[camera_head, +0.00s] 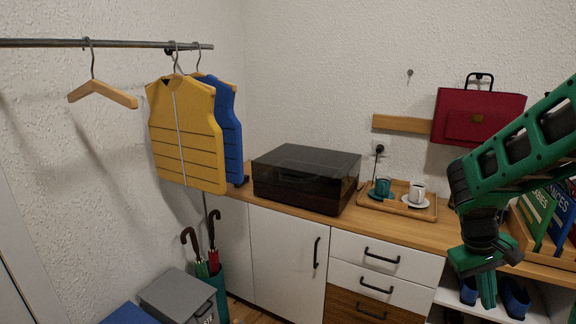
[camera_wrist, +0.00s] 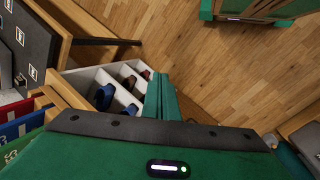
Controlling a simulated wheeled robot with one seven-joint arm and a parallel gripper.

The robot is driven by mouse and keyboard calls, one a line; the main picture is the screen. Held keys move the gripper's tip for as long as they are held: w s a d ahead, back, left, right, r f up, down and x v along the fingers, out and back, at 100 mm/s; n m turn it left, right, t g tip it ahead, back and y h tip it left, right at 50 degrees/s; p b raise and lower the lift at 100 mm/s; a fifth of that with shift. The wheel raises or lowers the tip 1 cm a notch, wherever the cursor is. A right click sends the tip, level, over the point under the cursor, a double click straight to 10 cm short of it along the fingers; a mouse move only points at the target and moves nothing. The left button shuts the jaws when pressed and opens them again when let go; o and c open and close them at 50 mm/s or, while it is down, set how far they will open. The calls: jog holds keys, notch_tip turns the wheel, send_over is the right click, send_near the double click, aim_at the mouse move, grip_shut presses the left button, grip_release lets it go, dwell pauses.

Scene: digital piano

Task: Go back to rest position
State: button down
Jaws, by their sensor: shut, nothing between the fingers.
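My arm is green and black and reaches in from the right edge of the head view. My gripper (camera_head: 487,290) hangs pointing down in front of the white shoe shelf (camera_head: 538,309) at the lower right. In the wrist view its two green fingers (camera_wrist: 161,97) lie together, shut and empty. They stand out over the wooden floor (camera_wrist: 195,50), beside the shoe compartments. No object is held. Part of the shelf and counter is hidden behind my arm.
The wooden counter (camera_head: 405,231) carries a dark lidded box (camera_head: 306,178) and a tray (camera_head: 420,212) with cups. Folders (camera_head: 537,216) stand close to my arm. A red bag (camera_head: 478,117) hangs above. Vests (camera_head: 187,135) and umbrellas (camera_head: 213,258) are at left.

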jog(key=s+a+r+m+y, duration=0.2)
jog(key=s+a+r, duration=0.1)
jog(key=s, duration=0.5)
jog(key=s+a+r+m+t+y, duration=0.1)
jog(key=s+a+r+m+y, duration=0.1)
jog(key=s, duration=0.7)
jog(key=shift+a+r+m, duration=0.65)
jog(key=shift+m, duration=0.15)
